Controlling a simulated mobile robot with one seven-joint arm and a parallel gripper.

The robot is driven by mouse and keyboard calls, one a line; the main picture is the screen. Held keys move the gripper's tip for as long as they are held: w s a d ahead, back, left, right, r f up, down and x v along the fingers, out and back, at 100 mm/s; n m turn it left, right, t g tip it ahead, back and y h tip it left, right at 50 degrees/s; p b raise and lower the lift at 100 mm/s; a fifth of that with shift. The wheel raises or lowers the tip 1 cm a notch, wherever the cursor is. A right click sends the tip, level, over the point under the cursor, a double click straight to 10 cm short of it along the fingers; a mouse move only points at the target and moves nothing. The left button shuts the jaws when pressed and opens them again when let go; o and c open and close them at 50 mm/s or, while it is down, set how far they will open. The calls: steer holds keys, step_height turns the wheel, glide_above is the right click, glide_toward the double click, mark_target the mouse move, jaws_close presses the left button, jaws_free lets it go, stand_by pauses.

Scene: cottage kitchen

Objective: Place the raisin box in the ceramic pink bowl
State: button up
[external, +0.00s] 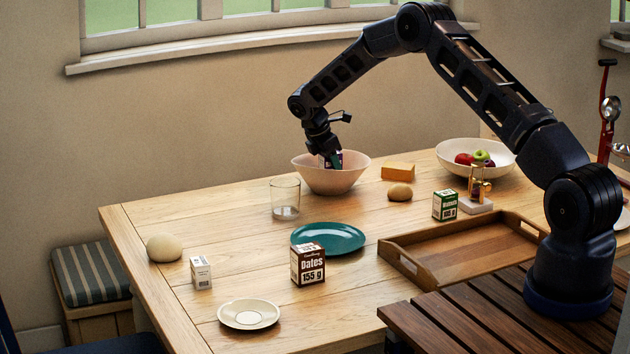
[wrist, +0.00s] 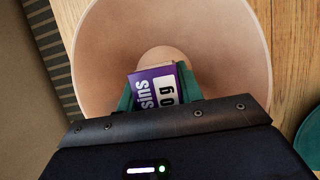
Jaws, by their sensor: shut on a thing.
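The pink bowl (external: 332,181) stands on the far side of the wooden table, and it fills much of the wrist view (wrist: 105,60). My gripper (external: 329,160) is over the bowl, its fingertips at about the rim level or inside it. In the wrist view my gripper (wrist: 160,92) is shut on the purple raisin box (wrist: 155,87), with a teal finger on each side of it. The box's label is partly readable. The box lies within the bowl's outline; whether it touches the bowl's bottom is hard to tell.
A drinking glass (external: 285,198) stands just left of the bowl. A yellow block (external: 398,171) and a brown roll (external: 399,193) lie to its right. A teal plate (external: 328,238), a dates box (external: 308,265), a wooden tray (external: 415,270) and a fruit bowl (external: 450,151) are also on the table.

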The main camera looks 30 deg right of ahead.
steer(key=shift+f, duration=1.3)
steer(key=shift+f, duration=0.15)
steer(key=o, duration=1)
steer(key=shift+o, duration=0.2)
